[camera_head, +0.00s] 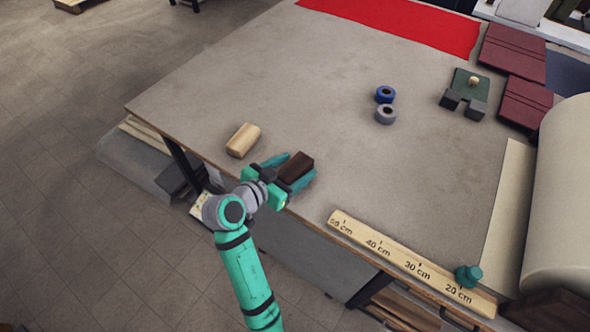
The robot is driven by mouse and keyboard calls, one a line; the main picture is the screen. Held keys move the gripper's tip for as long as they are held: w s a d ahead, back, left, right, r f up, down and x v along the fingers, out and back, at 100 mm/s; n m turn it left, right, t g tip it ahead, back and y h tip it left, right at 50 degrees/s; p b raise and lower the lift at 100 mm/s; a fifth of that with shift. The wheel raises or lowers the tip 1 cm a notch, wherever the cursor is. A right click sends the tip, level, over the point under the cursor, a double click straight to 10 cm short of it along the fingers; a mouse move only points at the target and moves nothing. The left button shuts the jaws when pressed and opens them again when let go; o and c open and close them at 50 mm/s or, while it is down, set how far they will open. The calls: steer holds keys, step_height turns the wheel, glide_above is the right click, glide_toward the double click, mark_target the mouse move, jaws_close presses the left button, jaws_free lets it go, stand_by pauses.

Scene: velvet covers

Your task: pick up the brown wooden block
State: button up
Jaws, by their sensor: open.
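A dark brown wooden block (296,168) is near the front edge of the grey worktable (340,70), left of centre. My gripper (293,173) is open, with its teal fingers on either side of the dark brown block. I cannot tell whether the fingers touch it. A lighter, tan wooden block (243,140) lies a short way to the left of my gripper. My arm reaches in from the lower left, over the table's front edge.
The table middle is clear.

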steer(key=shift+w+d, duration=0.15)
steer(key=c, duration=1.2)
